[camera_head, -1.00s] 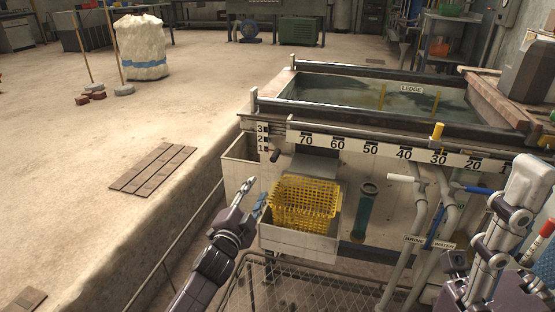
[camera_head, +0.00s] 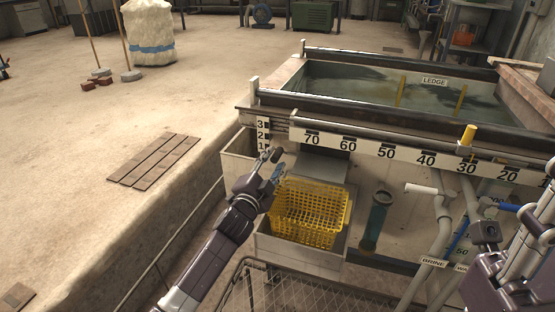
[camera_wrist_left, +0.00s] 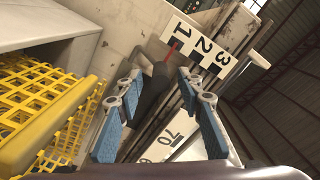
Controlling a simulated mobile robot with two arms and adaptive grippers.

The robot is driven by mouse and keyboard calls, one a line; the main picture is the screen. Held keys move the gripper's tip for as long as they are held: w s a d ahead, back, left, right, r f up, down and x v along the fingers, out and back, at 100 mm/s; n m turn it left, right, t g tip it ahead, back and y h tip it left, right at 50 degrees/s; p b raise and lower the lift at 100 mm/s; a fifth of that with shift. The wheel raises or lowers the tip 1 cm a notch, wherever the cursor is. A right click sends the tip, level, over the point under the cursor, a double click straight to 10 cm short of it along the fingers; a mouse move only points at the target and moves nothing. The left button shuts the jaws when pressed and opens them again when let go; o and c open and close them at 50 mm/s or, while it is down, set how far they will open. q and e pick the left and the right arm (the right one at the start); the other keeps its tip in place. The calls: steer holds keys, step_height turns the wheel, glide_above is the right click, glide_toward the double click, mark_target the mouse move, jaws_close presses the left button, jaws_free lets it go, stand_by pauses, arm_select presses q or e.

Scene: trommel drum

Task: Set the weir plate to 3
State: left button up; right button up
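The weir scale (camera_head: 262,135), a white strip marked 3, 2, 1 from top to bottom, is on the tank's near left corner. It shows larger in the left wrist view (camera_wrist_left: 199,45), with a red pointer (camera_wrist_left: 172,48) by the 1. A dark grey handle (camera_wrist_left: 153,92) stands below the scale; it also shows in the head view (camera_head: 276,155). My left gripper (camera_head: 270,167) is close to this handle. In the wrist view its blue-padded fingers (camera_wrist_left: 158,105) are apart, with the handle between or just beyond them. The weir plate itself I cannot clearly make out. My right arm is at the right edge; its fingers are unclear.
A yellow basket (camera_head: 308,212) sits in a pale box (camera_head: 290,252) right beside my left gripper. A ruler rail (camera_head: 370,148) runs along the tank front. Pipes (camera_head: 440,220) stand at the right. A mesh guard (camera_head: 290,290) is below.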

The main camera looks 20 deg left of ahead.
mark_target(277, 155)
arm_select(q)
steer(key=shift+w+b, duration=0.5)
steer(key=shift+w, duration=1.1)
steer(key=shift+d, duration=0.1)
jaws_close()
